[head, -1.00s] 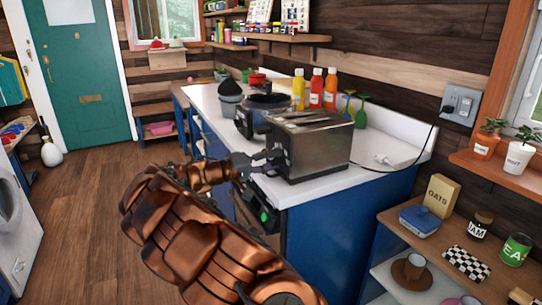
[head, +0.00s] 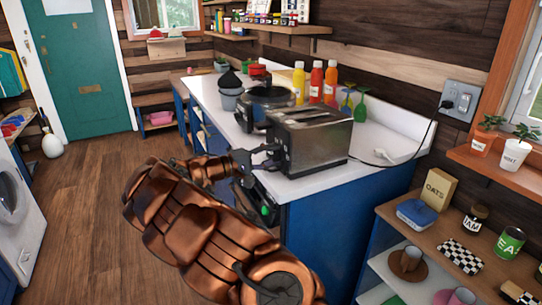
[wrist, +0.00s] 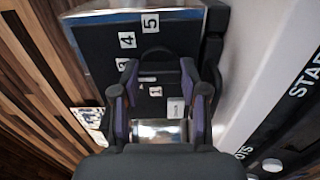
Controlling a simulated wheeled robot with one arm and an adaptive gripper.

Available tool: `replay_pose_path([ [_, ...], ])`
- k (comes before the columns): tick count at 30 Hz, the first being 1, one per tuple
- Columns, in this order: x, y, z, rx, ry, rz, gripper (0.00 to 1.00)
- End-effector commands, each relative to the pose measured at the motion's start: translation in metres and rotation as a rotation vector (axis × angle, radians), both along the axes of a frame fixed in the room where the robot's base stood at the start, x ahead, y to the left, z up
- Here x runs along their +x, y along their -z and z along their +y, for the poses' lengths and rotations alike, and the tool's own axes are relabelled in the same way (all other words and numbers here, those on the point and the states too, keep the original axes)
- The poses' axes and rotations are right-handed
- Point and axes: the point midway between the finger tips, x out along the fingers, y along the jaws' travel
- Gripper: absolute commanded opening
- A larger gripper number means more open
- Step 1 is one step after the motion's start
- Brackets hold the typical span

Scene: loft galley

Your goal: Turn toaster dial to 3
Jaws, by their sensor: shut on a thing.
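The toaster (head: 318,146) is a silver box with a dark end panel, standing on the white counter near its front end. In the wrist view its dark panel (wrist: 100,50) shows white number labels, with 5 and 4 at the top, a partly hidden label at left and 1 lower down. A dark round dial (wrist: 157,55) sits between the fingertips. My gripper (wrist: 158,72) is shut on the dial, with a finger on each side. It also reaches the toaster's left end in the head view (head: 271,157). I cannot tell which number the dial points to.
A power cord (head: 400,158) runs to the wall outlet (head: 460,98). A shelf with oats (head: 437,189) is at right. The wooden floor (head: 90,215) at left is clear.

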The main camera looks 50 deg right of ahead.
Motion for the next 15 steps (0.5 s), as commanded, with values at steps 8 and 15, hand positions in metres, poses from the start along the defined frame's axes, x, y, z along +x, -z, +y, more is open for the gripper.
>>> replay_pose_path([
  [8,0.0001,0.0001,0.0001,0.0,0.0,-0.001,0.57],
  [15,0.0,0.0001,0.0,0.0,0.0,-0.001,0.69],
])
